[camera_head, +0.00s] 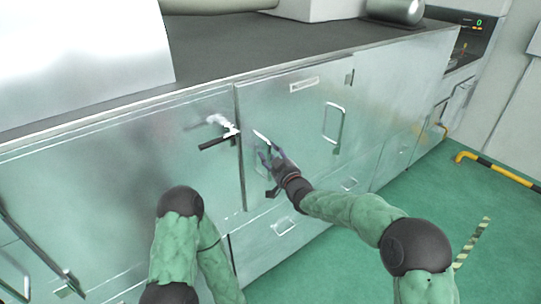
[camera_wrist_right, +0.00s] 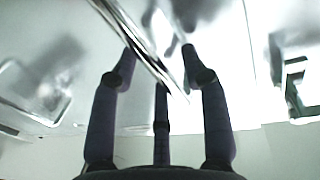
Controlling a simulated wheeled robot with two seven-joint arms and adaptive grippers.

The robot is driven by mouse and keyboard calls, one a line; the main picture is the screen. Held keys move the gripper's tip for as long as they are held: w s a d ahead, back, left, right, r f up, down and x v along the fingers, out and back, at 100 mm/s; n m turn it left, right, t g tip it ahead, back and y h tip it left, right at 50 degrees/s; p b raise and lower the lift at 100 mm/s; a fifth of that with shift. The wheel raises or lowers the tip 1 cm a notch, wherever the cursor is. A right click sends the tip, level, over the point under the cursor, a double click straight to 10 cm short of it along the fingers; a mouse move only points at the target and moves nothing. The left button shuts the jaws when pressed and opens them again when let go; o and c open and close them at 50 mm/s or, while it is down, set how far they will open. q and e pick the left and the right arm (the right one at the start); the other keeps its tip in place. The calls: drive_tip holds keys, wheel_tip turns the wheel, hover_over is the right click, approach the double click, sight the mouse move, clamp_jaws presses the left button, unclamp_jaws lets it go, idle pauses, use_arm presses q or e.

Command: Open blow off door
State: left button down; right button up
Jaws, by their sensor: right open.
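The metal cabinet door (camera_head: 295,115) with a small label near its top is in the middle of the head view. Its left edge meets the neighbouring panel at a dark vertical seam; I cannot tell if it stands slightly ajar. A bar handle (camera_head: 333,125) is on its right part. My right gripper (camera_head: 268,158) is open at the door's left part, close to a slim metal piece there. In the right wrist view its fingers (camera_wrist_right: 160,55) are spread, with a bright diagonal metal strip (camera_wrist_right: 145,50) between them in the picture; contact is unclear. My left gripper is not in view.
A latch with a black lever (camera_head: 218,139) projects from the panel left of the seam. More handles (camera_head: 283,226) and drawers lie below. The dark worktop (camera_head: 270,55) runs above. Green floor (camera_head: 490,200) is open at right, with a yellow-black rail (camera_head: 490,166).

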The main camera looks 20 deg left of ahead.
drive_tip(key=shift+w+a, duration=0.1)
drive_tip(key=shift+a, duration=0.05)
clamp_jaws()
